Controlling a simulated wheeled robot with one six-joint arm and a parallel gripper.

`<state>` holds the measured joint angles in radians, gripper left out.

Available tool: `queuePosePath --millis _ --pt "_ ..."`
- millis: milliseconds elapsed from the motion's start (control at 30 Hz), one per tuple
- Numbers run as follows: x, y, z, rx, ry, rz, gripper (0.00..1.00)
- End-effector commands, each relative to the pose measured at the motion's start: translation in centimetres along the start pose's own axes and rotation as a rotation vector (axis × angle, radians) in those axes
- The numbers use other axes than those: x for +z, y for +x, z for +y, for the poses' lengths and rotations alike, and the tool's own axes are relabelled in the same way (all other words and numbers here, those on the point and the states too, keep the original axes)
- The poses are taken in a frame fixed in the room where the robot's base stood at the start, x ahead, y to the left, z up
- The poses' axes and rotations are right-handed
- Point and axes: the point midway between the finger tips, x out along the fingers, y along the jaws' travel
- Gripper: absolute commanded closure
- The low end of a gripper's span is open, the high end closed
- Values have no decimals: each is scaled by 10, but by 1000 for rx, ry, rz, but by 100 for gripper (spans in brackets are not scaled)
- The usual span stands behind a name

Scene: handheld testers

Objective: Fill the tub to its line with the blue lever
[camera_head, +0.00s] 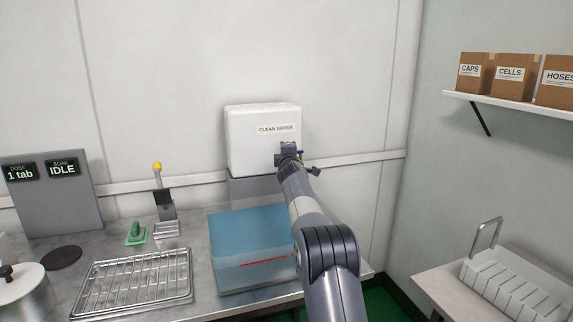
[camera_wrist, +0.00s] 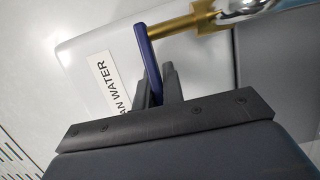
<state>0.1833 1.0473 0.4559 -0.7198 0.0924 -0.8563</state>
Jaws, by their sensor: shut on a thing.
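The clear tub (camera_head: 228,279) stands on the counter and looks bluish. A short red line (camera_head: 264,261) marks its front wall. I cannot tell where the water level lies against that line. A white tank (camera_head: 250,140) labelled CLEAN WATER stands behind and above the tub. The blue lever (camera_wrist: 147,55) joins a brass tap (camera_wrist: 190,26) on the tank; a bit of the lever shows in the head view (camera_head: 300,152). My gripper (camera_wrist: 160,85) is shut on the lever's lower end. My arm hides the tap's outlet and the tub's right side in the head view.
A wire rack tray (camera_head: 133,284) lies left of the tub. A yellow-topped dispenser (camera_head: 163,192) and a green piece (camera_head: 136,234) stand behind it. A grey panel (camera_head: 52,196) reads "1 tab" and "IDLE". A side table (camera_head: 445,286) with a white slotted rack (camera_head: 515,290) is at right.

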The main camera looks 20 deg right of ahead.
Motion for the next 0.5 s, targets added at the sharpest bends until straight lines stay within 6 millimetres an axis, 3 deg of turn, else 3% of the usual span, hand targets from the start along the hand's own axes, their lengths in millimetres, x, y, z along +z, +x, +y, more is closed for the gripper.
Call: queuePosePath --millis 500 --pt "0 1 3 5 3 -53 100"
